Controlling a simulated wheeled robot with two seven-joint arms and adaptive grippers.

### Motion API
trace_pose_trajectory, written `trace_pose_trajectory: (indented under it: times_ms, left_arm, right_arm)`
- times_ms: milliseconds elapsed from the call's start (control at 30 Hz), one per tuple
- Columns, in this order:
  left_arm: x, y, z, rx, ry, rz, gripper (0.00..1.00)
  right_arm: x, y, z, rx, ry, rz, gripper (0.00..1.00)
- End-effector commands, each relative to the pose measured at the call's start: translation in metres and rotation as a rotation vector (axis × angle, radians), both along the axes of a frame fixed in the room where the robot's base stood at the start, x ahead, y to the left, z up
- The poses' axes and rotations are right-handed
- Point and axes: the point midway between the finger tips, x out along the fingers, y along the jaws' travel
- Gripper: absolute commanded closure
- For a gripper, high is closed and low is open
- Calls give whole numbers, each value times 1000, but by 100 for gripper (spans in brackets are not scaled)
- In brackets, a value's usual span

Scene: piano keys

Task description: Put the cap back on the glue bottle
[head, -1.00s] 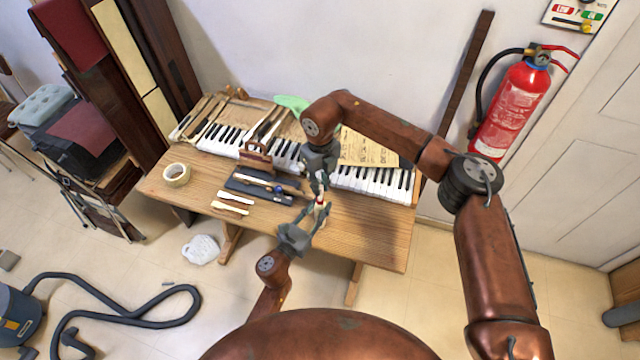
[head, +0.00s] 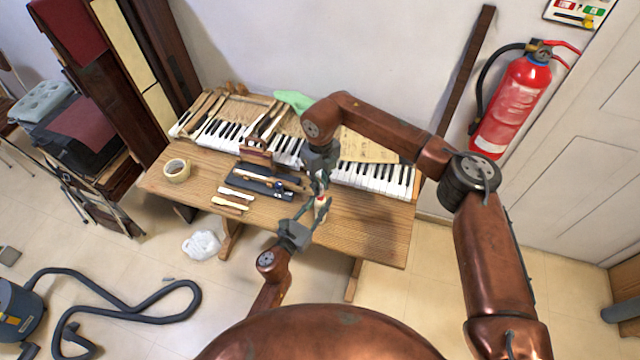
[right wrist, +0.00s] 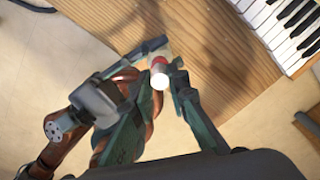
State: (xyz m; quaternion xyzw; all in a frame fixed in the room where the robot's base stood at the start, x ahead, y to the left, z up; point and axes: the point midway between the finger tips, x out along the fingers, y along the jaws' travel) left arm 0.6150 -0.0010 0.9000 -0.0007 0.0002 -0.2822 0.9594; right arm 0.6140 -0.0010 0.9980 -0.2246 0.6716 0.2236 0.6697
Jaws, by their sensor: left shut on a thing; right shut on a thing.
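My right gripper (head: 320,188) comes down from above over the front of the table. It is shut on a small piece, which I take to be the cap. My left gripper (head: 314,208) reaches up from below and is shut on the glue bottle (head: 321,202), a small red and white thing. The two grippers' fingertips nearly meet. In the right wrist view a round white end (right wrist: 158,81) shows in front of a red part (right wrist: 158,63), between the fingers. Fingers hide much of both pieces, so I cannot tell whether cap and bottle touch.
The wooden table (head: 370,230) is bare at its front right. A piano keyboard (head: 375,180) runs along its back. A dark tray (head: 262,184) with tools, pale strips (head: 232,201) and a tape roll (head: 176,170) lie left of the grippers.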

Motion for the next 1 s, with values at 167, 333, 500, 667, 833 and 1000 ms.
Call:
trace_pose_trajectory:
  times_ms: [167,333,500,667,833,1000]
  left_arm:
    - [0,0,-1,1,1,0,100]
    - [0,0,-1,1,1,0,100]
    - [0,0,-1,1,1,0,100]
    - [0,0,-1,1,1,0,100]
    - [0,0,-1,1,1,0,100]
    - [0,0,-1,1,1,0,100]
  right_arm:
    - [0,0,0,0,0,0,92]
    - [0,0,-3,0,0,0,92]
    - [0,0,-7,0,0,0,92]
    - [0,0,-10,0,0,0,92]
    - [0,0,-11,-1,-1,-3,92]
    - [0,0,-11,0,0,-150,92]
